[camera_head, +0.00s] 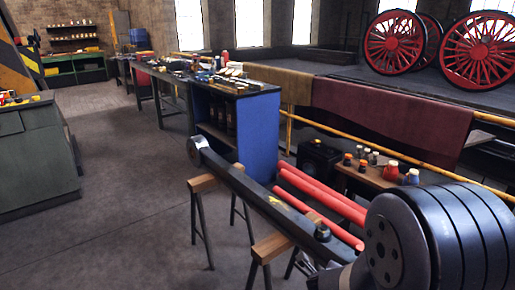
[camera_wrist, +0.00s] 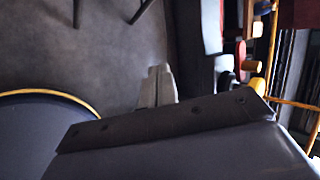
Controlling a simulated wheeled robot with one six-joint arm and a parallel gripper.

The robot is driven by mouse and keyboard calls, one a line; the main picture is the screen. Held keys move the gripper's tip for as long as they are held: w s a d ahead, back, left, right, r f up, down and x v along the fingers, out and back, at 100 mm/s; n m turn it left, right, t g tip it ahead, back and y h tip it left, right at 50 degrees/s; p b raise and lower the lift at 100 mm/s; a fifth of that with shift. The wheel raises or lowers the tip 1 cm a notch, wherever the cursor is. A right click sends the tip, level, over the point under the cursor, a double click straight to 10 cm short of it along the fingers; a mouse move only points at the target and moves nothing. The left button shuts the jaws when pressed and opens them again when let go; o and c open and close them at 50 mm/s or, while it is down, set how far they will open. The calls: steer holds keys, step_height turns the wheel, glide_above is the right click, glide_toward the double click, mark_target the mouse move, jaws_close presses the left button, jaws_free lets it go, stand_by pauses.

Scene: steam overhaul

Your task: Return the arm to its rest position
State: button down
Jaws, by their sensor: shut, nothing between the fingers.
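My gripper (camera_wrist: 156,88) shows in the wrist view as two pale fingers, side by side and shut, with nothing held between them. They stick out beyond a dark bolted plate, over grey floor. In the head view a large dark ribbed joint of my arm (camera_head: 440,238) fills the lower right corner. My gripper cannot be made out in the head view.
A long black rod (camera_head: 258,200) lies across wooden trestles (camera_head: 203,184) close to my arm, beside red pipes (camera_head: 322,193). A blue cabinet bench (camera_head: 257,135) stands behind. A yellow rail (camera_head: 291,118) runs along the right. Floor (camera_head: 130,210) at left is clear.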

step_height(320, 180, down, 6)
steer(key=w+a+g+y+b, duration=0.1)
steer(key=a+y+b, duration=0.1)
steer(key=y, duration=0.1)
steer(key=shift+w+a+r+n+y, duration=0.25)
steer(key=shift+w+n+y, duration=0.15)
